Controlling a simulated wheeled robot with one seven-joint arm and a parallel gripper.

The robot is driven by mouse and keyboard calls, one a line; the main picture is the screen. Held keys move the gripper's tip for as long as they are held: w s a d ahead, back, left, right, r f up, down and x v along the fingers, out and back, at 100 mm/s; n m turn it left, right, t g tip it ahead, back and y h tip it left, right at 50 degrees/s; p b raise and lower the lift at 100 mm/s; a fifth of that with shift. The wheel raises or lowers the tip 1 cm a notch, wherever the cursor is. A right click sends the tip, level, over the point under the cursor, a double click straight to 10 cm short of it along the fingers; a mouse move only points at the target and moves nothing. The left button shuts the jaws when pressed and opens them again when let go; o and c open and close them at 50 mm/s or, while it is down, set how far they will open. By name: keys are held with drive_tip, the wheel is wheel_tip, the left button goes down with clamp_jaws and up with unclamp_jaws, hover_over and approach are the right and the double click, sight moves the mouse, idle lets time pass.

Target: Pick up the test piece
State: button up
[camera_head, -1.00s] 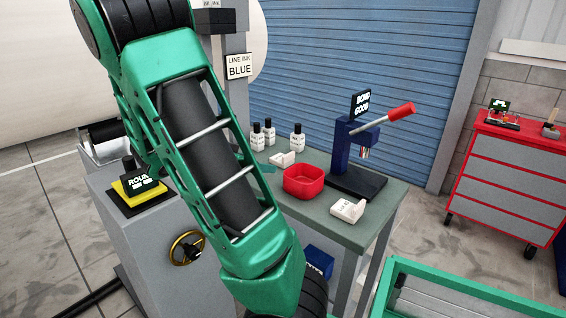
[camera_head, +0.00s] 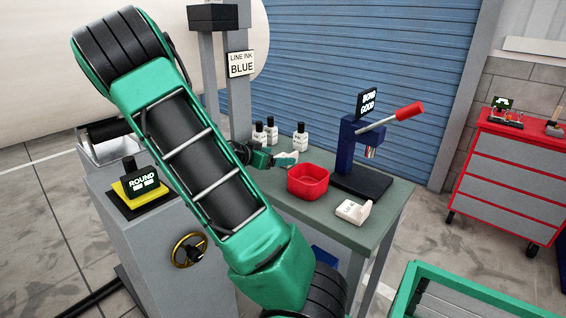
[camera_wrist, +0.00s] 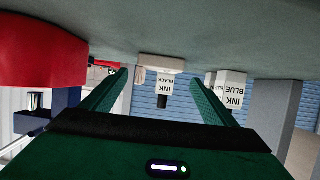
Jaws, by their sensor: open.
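A small pale piece (camera_head: 287,158), which looks like the test piece, lies on the green workbench (camera_head: 338,228) left of the red bin. In the head view my gripper (camera_head: 270,159) is low over the bench and partly covers it. In the upside-down wrist view my gripper (camera_wrist: 160,77) is open, with a finger on each side. I see no contact.
A red bin (camera_head: 307,183) stands close right of my gripper, with a blue press (camera_head: 357,150) with a red handle beyond. Several ink bottles (camera_head: 300,138) stand behind the pale piece. A grey machine (camera_head: 150,235) with a yellow handwheel is at left.

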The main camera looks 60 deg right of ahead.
drive_tip(key=x, duration=0.5)
drive_tip(key=c, duration=1.1)
